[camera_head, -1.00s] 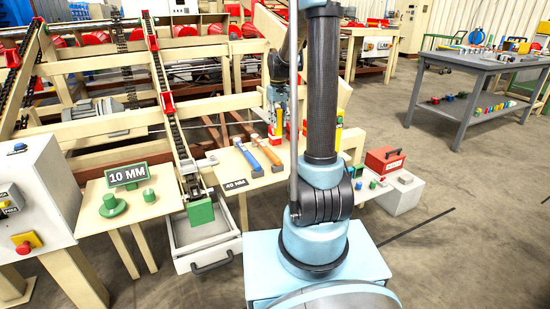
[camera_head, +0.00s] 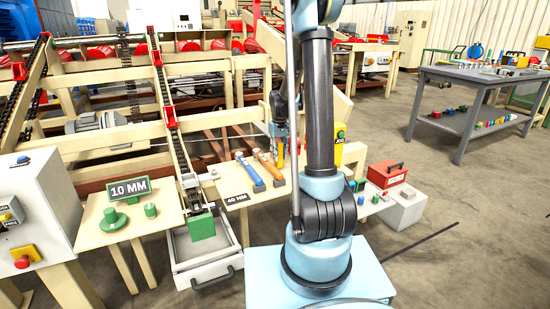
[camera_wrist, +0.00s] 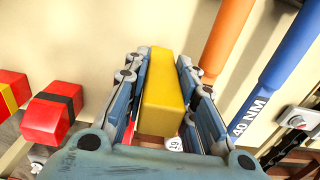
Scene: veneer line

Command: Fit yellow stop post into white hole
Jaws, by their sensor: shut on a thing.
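The yellow stop post (camera_wrist: 162,90) is a rectangular yellow block in the wrist view. My gripper (camera_wrist: 160,72) has its blue fingers on both sides of it and is shut on it. In the head view my gripper (camera_head: 278,132) is partly hidden behind my own arm, above the right end of the beige bench with the tools. I cannot pick out the white hole in either view. A small round white tag marked 19 (camera_wrist: 174,144) shows just below the post in the wrist view.
An orange-handled tool (camera_wrist: 228,35) and a blue-handled tool marked 40 NM (camera_wrist: 275,80) lie right of my fingers in the wrist view. A red box (camera_head: 386,174) and an open drawer (camera_head: 205,262) flank my arm.

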